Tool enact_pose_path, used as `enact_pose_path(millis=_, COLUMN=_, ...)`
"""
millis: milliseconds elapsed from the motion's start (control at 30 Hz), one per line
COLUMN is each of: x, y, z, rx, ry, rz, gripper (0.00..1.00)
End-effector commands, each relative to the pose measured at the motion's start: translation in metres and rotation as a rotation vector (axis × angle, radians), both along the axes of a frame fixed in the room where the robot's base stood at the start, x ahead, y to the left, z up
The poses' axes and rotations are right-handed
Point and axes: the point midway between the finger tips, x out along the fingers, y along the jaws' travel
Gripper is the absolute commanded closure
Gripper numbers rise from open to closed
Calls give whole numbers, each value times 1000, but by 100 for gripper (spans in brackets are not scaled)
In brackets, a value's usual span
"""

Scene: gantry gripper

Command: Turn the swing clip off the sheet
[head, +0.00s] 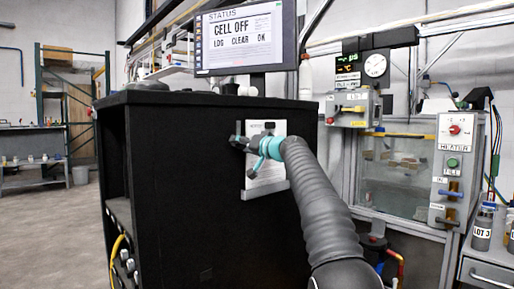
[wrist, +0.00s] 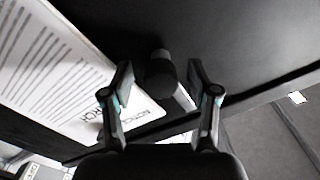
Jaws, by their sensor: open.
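A white printed sheet (head: 278,180) hangs on the side of a black cabinet, partly hidden by my arm. In the wrist view the sheet (wrist: 50,75) fills the left side. A dark, rounded knob-like part (wrist: 160,78), which looks like the swing clip, stands between my fingers near the sheet's edge. My gripper (head: 245,158) is at the sheet's left side. In the wrist view my gripper (wrist: 160,70) is open, with a finger on each side of the dark part and gaps visible. Whether the clip overlaps the sheet is not clear.
The black cabinet (head: 175,190) carries a status monitor (head: 245,40) above it. A light ledge (head: 262,191) runs under the sheet. A glass-fronted heater unit (head: 400,175) stands to the right. Open floor (head: 50,225) lies to the left.

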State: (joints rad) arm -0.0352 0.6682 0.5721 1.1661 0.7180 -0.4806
Motion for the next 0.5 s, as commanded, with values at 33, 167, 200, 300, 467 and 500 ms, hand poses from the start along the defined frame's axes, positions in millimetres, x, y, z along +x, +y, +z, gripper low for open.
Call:
enact_pose_path(millis=33, x=-3, y=-3, z=1, rx=2, ry=1, rz=-1, gripper=40)
enact_pose_path(millis=167, x=-13, y=-11, z=1, rx=1, ry=0, rz=-1, gripper=40)
enact_pose_path(millis=200, x=-16, y=-13, z=1, rx=2, ry=1, rz=-1, gripper=40)
enact_pose_path(millis=300, x=-25, y=-21, z=1, rx=2, ry=1, rz=-3, gripper=40)
enact_pose_path(millis=467, x=-42, y=-34, z=1, rx=2, ry=0, rz=-3, gripper=40)
enact_pose_path(millis=500, x=-47, y=-38, z=1, rx=1, ry=1, rz=-4, gripper=40)
